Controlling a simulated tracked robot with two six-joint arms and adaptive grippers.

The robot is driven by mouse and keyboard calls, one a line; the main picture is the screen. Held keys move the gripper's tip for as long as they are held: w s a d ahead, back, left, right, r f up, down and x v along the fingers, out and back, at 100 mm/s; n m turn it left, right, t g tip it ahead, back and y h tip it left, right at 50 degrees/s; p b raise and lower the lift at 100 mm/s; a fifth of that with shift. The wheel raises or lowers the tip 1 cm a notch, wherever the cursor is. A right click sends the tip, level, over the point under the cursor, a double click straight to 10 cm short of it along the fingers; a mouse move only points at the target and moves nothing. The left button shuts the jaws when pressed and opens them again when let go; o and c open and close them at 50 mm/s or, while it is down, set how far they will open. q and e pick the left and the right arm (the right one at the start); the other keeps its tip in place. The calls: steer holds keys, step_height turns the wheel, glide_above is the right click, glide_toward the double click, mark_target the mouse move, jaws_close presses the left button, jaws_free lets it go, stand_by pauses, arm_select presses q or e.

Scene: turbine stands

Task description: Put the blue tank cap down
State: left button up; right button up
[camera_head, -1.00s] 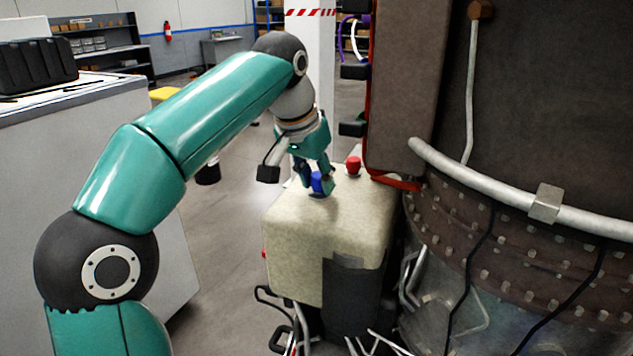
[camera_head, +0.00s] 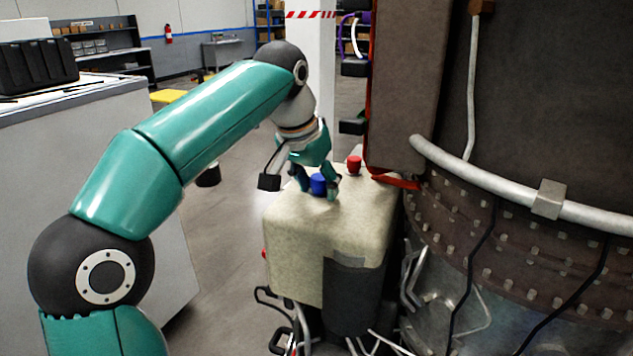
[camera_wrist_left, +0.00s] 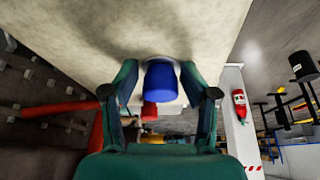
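The blue tank cap (camera_head: 318,184) stands on the top of the cream tank (camera_head: 305,232), near its back left edge. My left gripper (camera_head: 318,188) is above it with a finger on each side. In the left wrist view the blue cap (camera_wrist_left: 161,83) is between the spread fingers of the left gripper (camera_wrist_left: 161,90), with a gap on both sides. A pale ring shows at the cap's base, against the tank surface. The gripper is open and holds nothing. My right gripper is in neither view.
A red cap (camera_head: 354,165) stands on the tank behind and right of the blue one. The large brown turbine body (camera_head: 520,250) with pipes and cables is close on the right. A grey cabinet (camera_head: 80,160) stands at left, with open floor between.

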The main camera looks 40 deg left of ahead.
arm_select(q)
steer(key=shift+f, duration=0.25)
steer(key=shift+r, duration=0.2)
steer(key=v, duration=0.2)
steer(key=p+v, duration=0.1)
steer(key=v, duration=0.2)
steer(key=p+v, duration=0.1)
steer(key=v, duration=0.1)
steer(key=shift+w+r, duration=0.25)
steer(key=shift+r, duration=0.1)
steer(key=shift+s+r+p, duration=0.3)
steer(key=shift+r, duration=0.2)
